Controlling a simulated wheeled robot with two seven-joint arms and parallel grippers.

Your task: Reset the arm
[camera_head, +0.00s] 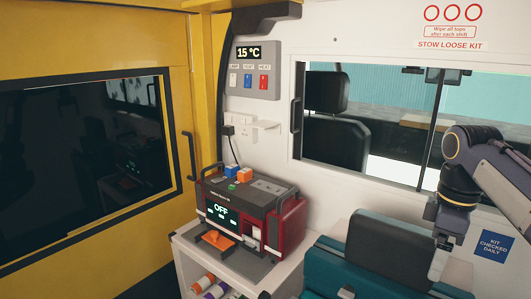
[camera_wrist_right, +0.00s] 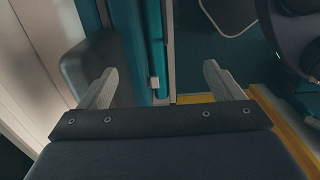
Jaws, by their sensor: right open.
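My right arm (camera_head: 470,165) comes in from the right edge in the head view and bends down in front of the window and the teal seat. My right gripper (camera_wrist_right: 160,82) is open in the right wrist view, its two pale fingers wide apart with nothing between them. It points down toward the teal seat's side and the floor. My left arm and gripper are not in view.
A red device (camera_head: 255,215) with an OFF display stands on a white cabinet (camera_head: 190,262) at the middle. A teal seat (camera_head: 335,265) with a dark back (camera_head: 388,250) is close to my right arm. A yellow door (camera_head: 100,50) is at left, a wall control panel (camera_head: 256,70) above the device.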

